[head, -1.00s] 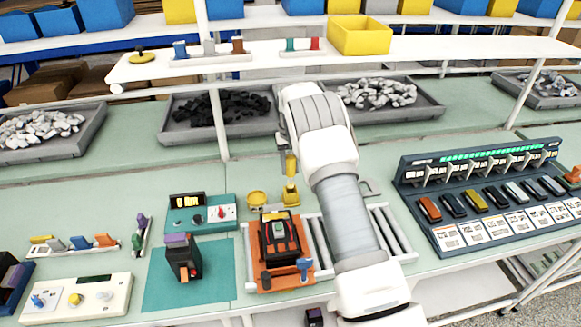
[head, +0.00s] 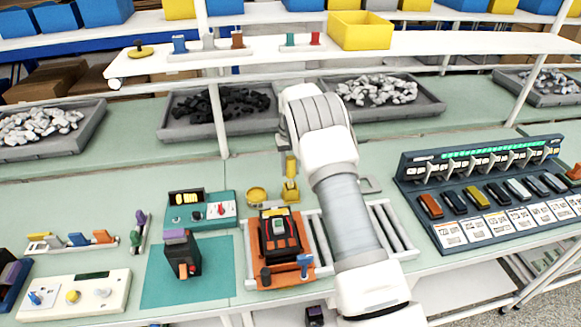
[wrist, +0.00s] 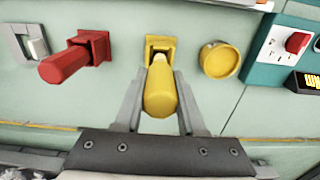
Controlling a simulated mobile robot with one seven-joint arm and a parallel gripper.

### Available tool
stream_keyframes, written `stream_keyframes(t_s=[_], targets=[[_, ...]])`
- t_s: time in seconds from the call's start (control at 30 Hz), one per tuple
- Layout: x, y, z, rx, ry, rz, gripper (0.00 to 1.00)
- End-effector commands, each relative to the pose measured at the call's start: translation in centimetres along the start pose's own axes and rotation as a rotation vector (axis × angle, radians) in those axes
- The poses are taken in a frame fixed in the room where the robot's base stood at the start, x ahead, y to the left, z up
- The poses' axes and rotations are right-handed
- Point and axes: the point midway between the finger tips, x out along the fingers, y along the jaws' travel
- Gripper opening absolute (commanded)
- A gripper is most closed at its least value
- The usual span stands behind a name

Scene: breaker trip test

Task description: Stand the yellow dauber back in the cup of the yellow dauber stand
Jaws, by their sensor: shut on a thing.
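The yellow dauber (wrist: 160,97) is upright between the two grey fingers of my gripper (wrist: 160,78) in the wrist view. My gripper is shut on it. The yellow dauber stand (wrist: 160,43) is right at the dauber's far end, in line with it. In the head view the dauber (head: 291,167) stands directly above the yellow stand (head: 291,193), left of my arm. I cannot tell whether its lower end is seated in the cup or just over it. My gripper is hidden behind my arm in the head view.
A round yellow pot (wrist: 219,60) sits right of the stand in the wrist view. A red dauber (wrist: 65,66) in a red stand (wrist: 97,45) is to the left. In the head view, an orange fixture (head: 265,278) with a black device (head: 268,246) is in front.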

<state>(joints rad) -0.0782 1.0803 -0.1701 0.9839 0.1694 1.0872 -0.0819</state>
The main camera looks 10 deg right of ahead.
Motion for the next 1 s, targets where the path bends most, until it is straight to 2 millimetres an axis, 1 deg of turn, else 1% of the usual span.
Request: stream_keyframes(t_s=[1.0], targets=[[2.7, 0.0, 0.0, 0.000, 0.000, 0.000, 0.00]])
